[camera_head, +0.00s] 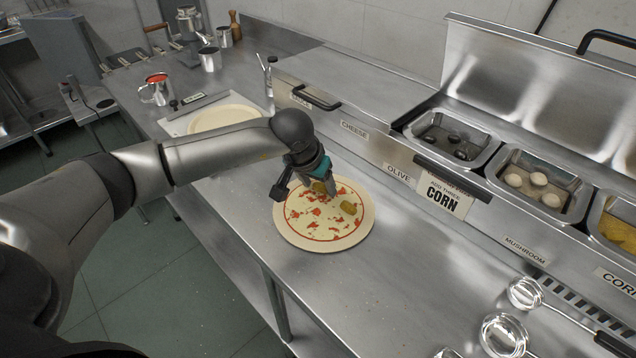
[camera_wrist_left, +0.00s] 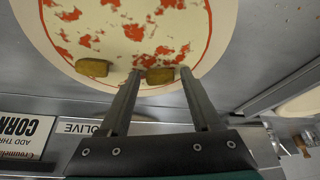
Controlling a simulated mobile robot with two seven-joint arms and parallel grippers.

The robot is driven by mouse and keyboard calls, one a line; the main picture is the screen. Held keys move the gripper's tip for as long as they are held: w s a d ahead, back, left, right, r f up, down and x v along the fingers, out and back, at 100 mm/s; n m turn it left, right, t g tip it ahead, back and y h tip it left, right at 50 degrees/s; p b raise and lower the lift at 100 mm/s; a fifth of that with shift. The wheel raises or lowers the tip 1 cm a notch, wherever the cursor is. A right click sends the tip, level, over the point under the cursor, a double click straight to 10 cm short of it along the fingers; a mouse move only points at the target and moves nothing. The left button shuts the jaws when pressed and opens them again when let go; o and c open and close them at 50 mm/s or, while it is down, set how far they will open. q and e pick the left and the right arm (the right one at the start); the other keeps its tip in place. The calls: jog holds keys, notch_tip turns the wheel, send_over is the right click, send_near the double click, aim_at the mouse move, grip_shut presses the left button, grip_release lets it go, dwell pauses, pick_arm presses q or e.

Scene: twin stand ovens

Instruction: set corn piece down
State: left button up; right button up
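The round pizza (camera_head: 300,228) lies flat on the steel counter, with red sauce bits on a pale base. It fills the upper part of the left wrist view (camera_wrist_left: 120,30). One yellow-brown corn piece (camera_head: 348,207) lies on it, clear of my gripper; it also shows in the wrist view (camera_wrist_left: 92,67). A second corn piece (camera_head: 318,187) is at the pizza's far side, between the fingertips of my left gripper (camera_wrist_left: 160,72). Narrow gaps show beside this piece in the wrist view, and it seems to rest on the pizza. My right gripper is out of view.
The topping rail behind has a corn sign (camera_head: 444,197), an olive bin (camera_head: 452,138) and a mushroom bin (camera_head: 538,183). Ladles (camera_head: 503,335) lie at the front right. A pale round base (camera_head: 224,115) and a red-filled cup (camera_head: 157,89) stand left. Counter right of the pizza is clear.

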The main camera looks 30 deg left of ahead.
pick_arm(q)
jog(key=shift+o, duration=0.5)
jog(key=shift+r, duration=0.2)
jog(key=p+v, duration=0.1)
jog(key=v, duration=1.1)
